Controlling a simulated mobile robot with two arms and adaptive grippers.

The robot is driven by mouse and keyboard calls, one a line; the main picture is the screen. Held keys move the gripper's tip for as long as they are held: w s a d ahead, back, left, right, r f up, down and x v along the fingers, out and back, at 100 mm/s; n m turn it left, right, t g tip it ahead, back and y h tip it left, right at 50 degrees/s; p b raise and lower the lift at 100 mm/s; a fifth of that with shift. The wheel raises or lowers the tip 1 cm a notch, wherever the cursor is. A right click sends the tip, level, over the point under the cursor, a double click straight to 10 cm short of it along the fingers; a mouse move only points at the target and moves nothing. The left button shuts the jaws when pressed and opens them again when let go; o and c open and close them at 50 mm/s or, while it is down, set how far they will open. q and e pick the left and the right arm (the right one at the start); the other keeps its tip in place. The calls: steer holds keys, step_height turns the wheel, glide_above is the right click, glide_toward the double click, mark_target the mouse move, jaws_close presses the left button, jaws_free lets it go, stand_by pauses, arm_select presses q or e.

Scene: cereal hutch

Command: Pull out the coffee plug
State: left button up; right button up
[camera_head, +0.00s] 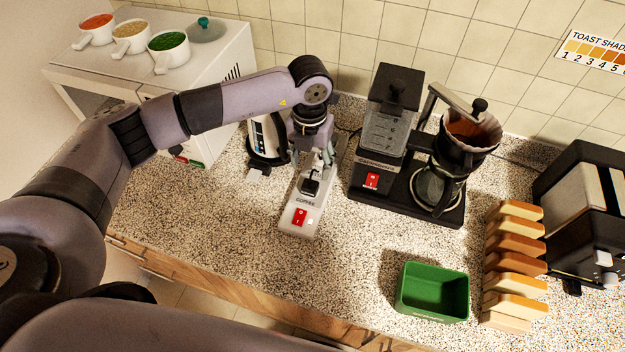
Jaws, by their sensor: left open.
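A white power strip (298,217) labelled COFFEE lies on the speckled counter left of the coffee maker. It has a red switch (299,217) at its near end. A small dark plug or socket (311,187) shows on the strip just beyond the label; I cannot tell which. My left gripper (314,165) points down over the strip, open, right above this spot. Its fingers partly hide the strip's far part. I cannot tell whether they touch the plug. The coffee maker (373,164) stands just right of the strip. My right gripper is not in view.
A kettle (266,140) stands close to the left of the gripper. A glass carafe (436,188) is at the coffee maker. A green box (433,292), bread slices (515,245) and a toaster (585,205) are at right. The counter's front left is clear.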

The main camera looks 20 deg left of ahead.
mark_target(310, 184)
arm_select(q)
steer(key=shift+w+a, duration=0.1)
steer(key=shift+a, duration=0.1)
steer(key=shift+s, duration=0.35)
steer(key=shift+w+d+f+b, duration=0.15)
steer(key=shift+f+b, duration=0.4)
steer(key=shift+f, duration=0.3)
step_height(310, 184, down, 6)
steer(key=b, duration=0.4)
steer(key=shift+f+b, duration=0.65)
steer(key=shift+b, duration=0.05)
steer(key=shift+r, duration=0.1)
steer(key=shift+b, duration=0.3)
steer(key=shift+c, duration=0.4)
